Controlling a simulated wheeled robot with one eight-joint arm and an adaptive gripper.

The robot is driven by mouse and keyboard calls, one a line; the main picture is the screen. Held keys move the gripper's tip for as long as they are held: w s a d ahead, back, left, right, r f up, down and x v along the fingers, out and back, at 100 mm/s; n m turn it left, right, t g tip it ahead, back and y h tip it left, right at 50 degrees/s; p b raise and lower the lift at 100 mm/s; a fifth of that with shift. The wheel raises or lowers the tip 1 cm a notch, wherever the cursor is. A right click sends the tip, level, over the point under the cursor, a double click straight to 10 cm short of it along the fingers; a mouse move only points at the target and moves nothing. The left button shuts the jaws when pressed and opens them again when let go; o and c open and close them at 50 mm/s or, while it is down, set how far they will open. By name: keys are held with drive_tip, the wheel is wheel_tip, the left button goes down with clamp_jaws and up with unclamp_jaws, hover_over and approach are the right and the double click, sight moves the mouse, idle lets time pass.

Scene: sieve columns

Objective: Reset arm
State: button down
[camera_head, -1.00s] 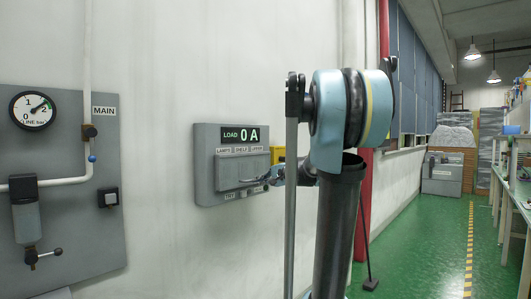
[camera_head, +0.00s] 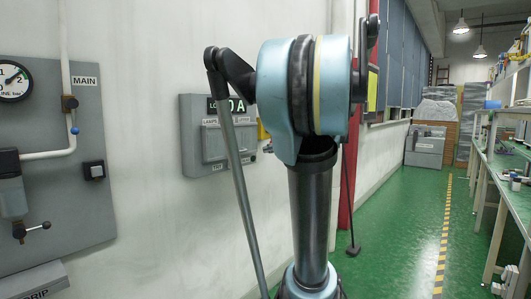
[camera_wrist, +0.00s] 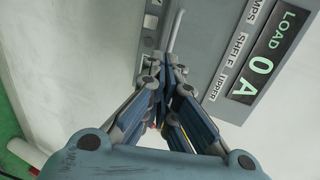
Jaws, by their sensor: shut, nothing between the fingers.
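My gripper (camera_wrist: 174,72) shows in the wrist view with its fingers together and nothing between them. It is in front of the grey load panel (camera_wrist: 215,45), whose display (camera_wrist: 267,52) reads 0 A. A light bar-like handle (camera_wrist: 175,30) on the panel shows just beyond the fingertips; I cannot tell whether they touch it. In the head view my arm covers part of the load panel (camera_head: 190,140) and hides the gripper.
A grey MAIN board (camera_head: 95,180) with a pressure gauge (camera_head: 12,80) and pipe is on the wall at left. A red post (camera_head: 350,180) stands behind my arm. Green floor (camera_head: 410,215) is open at right, beside a long workbench (camera_head: 505,180).

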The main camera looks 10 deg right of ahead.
drive_tip(key=s+a+f+n+g+h, duration=0.2)
drive_tip(key=s+a+f+n+g, duration=0.1)
drive_tip(key=s+f, duration=0.55)
drive_tip(key=s+a+f+n+g+h, duration=0.1)
drive_tip(key=s+a+f+n+g, duration=0.15)
drive_tip(key=s+f, duration=0.55)
drive_tip(key=s+d+f+n+g+h, duration=0.1)
drive_tip(key=s+d+f+n+h, duration=0.1)
drive_tip(key=s+f, duration=0.4)
drive_tip(key=s+d+f+n+g+h, duration=0.2)
drive_tip(key=s+d+f+h, duration=0.2)
drive_tip(key=s+f, duration=0.3)
wheel_tip(320, 180, down, 4)
drive_tip(key=shift+s+d+r+h, duration=0.2)
drive_tip(key=shift+s+d+h, duration=0.05)
drive_tip(key=shift+d+h, duration=0.15)
